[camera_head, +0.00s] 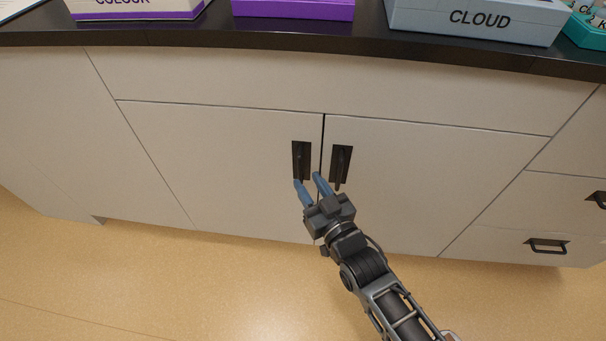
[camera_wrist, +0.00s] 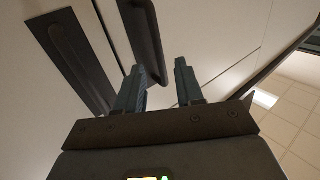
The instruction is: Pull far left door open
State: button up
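The left cabinet door (camera_head: 220,160) is pale and looks closed, flush with its neighbour. Its dark vertical handle (camera_head: 301,158) sits near the upper right corner, beside the seam. My gripper (camera_head: 307,179) is open, its two blue fingers apart just below and in front of this handle. In the wrist view my gripper (camera_wrist: 158,78) shows a gap between the fingers, with a dark handle bar (camera_wrist: 146,40) reaching down toward it. A second dark handle plate (camera_wrist: 70,60) lies to the left there. I cannot tell whether a finger touches the handle.
The right door (camera_head: 430,180) has its own dark handle (camera_head: 341,163) close by my gripper. Drawers with a dark pull (camera_head: 547,245) stand at the right. A dark counter (camera_head: 370,45) holds several boxes above. The tan floor (camera_head: 180,280) in front is clear.

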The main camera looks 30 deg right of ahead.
aim_at(301, 172)
jog(key=shift+w, duration=1.85)
jog(key=shift+c, duration=0.5)
grip_shut()
